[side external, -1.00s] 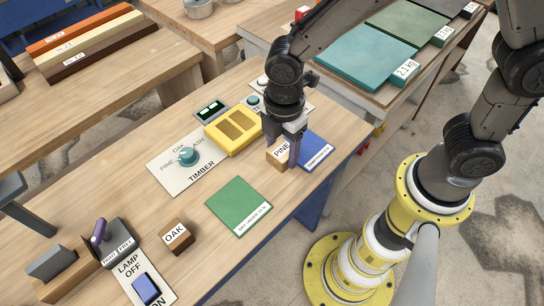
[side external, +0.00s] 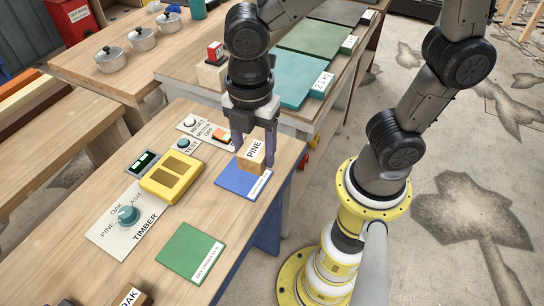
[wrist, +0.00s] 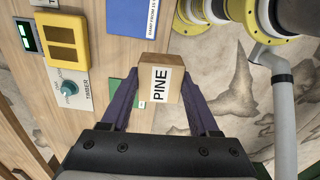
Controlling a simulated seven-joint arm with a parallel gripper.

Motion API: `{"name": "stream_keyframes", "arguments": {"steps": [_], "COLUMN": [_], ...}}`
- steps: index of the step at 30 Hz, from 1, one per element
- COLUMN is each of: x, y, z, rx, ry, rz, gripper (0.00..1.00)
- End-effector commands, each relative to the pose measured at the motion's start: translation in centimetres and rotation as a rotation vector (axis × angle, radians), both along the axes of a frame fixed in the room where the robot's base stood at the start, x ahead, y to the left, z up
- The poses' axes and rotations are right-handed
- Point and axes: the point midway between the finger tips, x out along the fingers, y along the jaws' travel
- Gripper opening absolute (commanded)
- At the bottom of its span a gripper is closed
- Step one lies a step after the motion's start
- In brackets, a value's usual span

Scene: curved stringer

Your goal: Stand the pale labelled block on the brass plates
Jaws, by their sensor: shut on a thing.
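The pale PINE-labelled block (side external: 254,152) is between the fingers of my gripper (side external: 254,160), which is shut on it. The block appears raised above the blue mat (side external: 235,182). The wrist view shows the block (wrist: 160,82) gripped between both fingers, its PINE label facing the camera. The brass-coloured plates (side external: 179,168) sit side by side in a yellow housing (side external: 148,190) on the bench, left of my gripper in the side view. They also show in the wrist view (wrist: 60,34). Nothing stands on them.
A green mat (side external: 190,252) lies nearer on the bench, with an OAK block (side external: 132,298) at the bottom edge. The TIMBER dial panel (side external: 112,228), a small display (side external: 140,162), the TEST button (side external: 183,144) and a reset panel (side external: 208,130) surround the yellow housing.

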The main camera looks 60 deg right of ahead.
Motion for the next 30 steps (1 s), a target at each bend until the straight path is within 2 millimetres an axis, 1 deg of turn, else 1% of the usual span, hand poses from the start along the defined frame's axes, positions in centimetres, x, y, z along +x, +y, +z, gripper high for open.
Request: {"name": "stream_keyframes", "arguments": {"steps": [1, 4, 8, 9, 11, 12, 15, 18, 22, 25, 27, 30], "x": [1.9, 5.3, 9.9, 11.4, 13.5, 14.9, 18.0, 20.6, 22.6, 22.9, 22.9, 23.0], "y": [0.8, 2.1, 3.5, 3.7, 4.1, 4.3, 4.4, 4.3, 3.7, 3.2, 3.0, 2.8], "z": [0.6, 1.6, 2.2, 2.2, 2.0, 1.8, 1.0, -0.2, -2.1, -3.3, -3.6, -3.7], "rx": [0.000, 0.000, -0.001, -0.002, -0.002, -0.002, -0.002, -0.001, -0.002, -0.001, -0.001, 0.000], "ry": [0.000, 0.000, 0.002, 0.003, 0.003, 0.004, 0.004, 0.003, 0.005, 0.003, 0.001, 0.000], "rz": [0.004, 0.014, 0.015, 0.014, 0.010, 0.005, -0.008, -0.028, -0.056, -0.068, -0.072, -0.076], "gripper": [0.05, 0.05, 0.05, 0.05, 0.05, 0.05, 0.05, 0.05, 0.05, 0.05, 0.05, 0.05]}}
